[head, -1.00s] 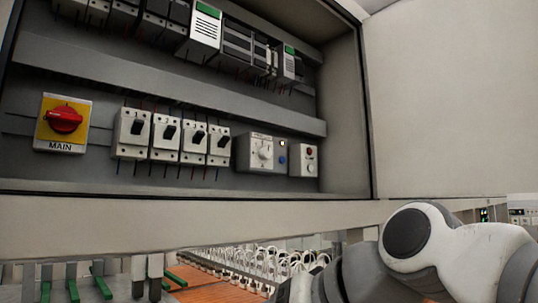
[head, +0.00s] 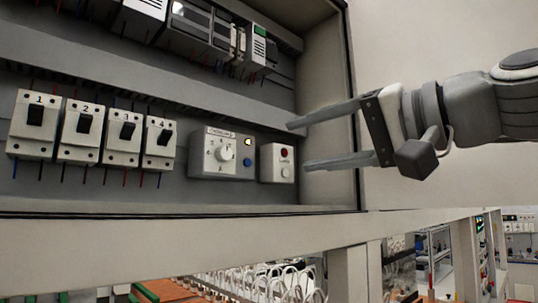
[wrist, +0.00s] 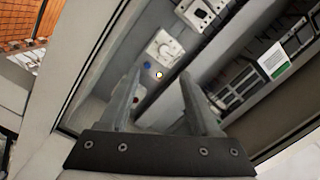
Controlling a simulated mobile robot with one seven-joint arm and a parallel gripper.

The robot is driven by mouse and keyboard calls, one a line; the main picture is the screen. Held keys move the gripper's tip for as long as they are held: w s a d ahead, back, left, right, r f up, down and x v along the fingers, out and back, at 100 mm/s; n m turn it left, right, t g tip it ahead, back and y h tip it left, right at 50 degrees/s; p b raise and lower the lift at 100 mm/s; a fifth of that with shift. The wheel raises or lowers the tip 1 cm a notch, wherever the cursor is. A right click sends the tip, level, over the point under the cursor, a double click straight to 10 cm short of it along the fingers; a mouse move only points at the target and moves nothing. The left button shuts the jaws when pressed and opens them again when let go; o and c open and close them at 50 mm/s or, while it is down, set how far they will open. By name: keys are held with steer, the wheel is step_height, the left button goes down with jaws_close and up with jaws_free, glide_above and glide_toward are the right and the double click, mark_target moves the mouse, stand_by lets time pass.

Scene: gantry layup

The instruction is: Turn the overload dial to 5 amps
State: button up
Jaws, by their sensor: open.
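The overload dial (head: 225,153) is a round white knob on a light plate, on a grey box with a label above it. A blue button (head: 247,162) and a small lit lamp (head: 248,142) sit to its right. In the wrist view the dial (wrist: 165,49) shows beyond the fingertips, near the top. The scale marks are too small to read, so the setting cannot be told. My gripper (head: 295,145) is open and empty, to the right of the dial box, with its fingers pointing left into the cabinet. It touches nothing that I can see.
A small box with a red button (head: 284,153) stands between the dial box and my fingers. Several numbered breakers (head: 84,132) line up to the left. The cabinet's right wall (head: 328,80) and lower frame (head: 180,235) border the opening. A duct (head: 150,85) runs above.

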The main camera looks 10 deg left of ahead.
steer(key=r, duration=0.1)
steer(key=p, duration=0.4)
glide_toward(228, 153)
steer(key=x, duration=0.8)
steer(key=shift+w+a, duration=0.15)
steer(key=shift+a, duration=0.1)
jaws_close()
